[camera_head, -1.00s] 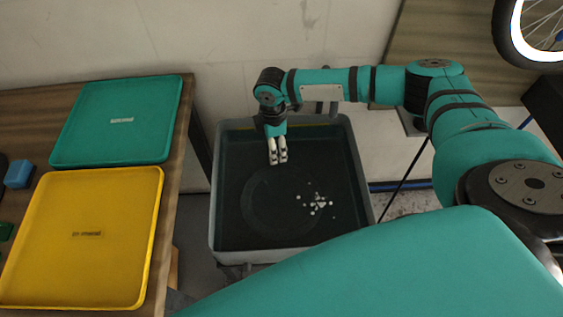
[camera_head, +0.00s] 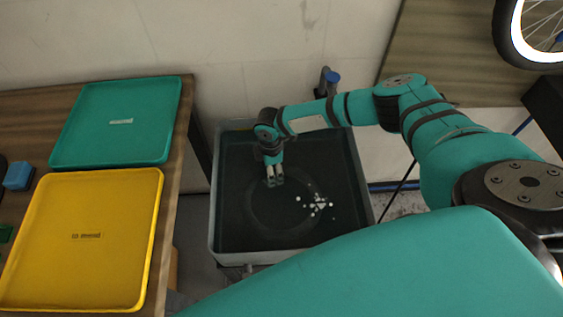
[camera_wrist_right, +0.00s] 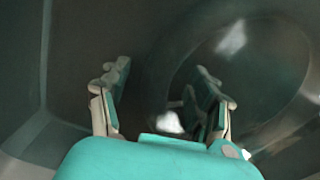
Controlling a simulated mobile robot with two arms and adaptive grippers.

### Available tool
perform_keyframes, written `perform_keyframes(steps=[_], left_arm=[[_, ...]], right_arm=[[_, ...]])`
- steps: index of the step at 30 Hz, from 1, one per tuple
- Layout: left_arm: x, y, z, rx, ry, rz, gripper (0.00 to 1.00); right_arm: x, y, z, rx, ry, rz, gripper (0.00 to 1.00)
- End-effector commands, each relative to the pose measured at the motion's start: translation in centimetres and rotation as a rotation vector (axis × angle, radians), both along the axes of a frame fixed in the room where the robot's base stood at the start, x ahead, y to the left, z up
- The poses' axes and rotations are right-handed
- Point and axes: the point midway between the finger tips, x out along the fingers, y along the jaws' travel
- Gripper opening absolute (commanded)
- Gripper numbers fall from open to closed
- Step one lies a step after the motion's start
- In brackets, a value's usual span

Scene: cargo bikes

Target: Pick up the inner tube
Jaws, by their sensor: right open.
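The inner tube (camera_head: 254,207) is a dark ring, faint against the dark inside of a grey tub (camera_head: 213,215). It appears to lie in the water. My right gripper (camera_head: 274,183) points down at the ring's far side, fingertips dimmed as if under the water. In the right wrist view my right gripper (camera_wrist_right: 163,100) is open, with one finger at each side and nothing clearly held. The tube (camera_wrist_right: 268,85) curves on the right there, partly behind the right finger. I cannot tell whether it lies between the fingers. My left gripper is not in view.
White bubbles (camera_head: 318,204) cluster at the ring's right side. A teal tray (camera_head: 120,140) and a yellow tray (camera_head: 82,265) lie on the wooden bench at left, beside a blue object (camera_head: 18,175). A bicycle wheel (camera_head: 512,45) is at top right. The tub walls surround my gripper.

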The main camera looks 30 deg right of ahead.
Motion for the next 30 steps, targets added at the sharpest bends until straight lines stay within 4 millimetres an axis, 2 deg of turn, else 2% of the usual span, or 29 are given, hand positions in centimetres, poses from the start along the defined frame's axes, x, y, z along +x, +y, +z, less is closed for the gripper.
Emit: perform_keyframes(steps=[3,17,25,30], left_arm=[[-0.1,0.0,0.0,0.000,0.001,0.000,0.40],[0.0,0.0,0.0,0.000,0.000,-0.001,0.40],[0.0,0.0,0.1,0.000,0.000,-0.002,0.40],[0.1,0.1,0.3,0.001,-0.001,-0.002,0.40]], right_arm=[[0.0,0.0,0.0,0.000,0.001,0.000,0.60],[0.0,0.0,0.0,0.000,0.001,-0.001,0.00],[0.0,0.0,0.5,0.000,0.001,-0.001,0.00],[0.0,0.0,3.0,0.002,-0.001,0.000,0.00]])
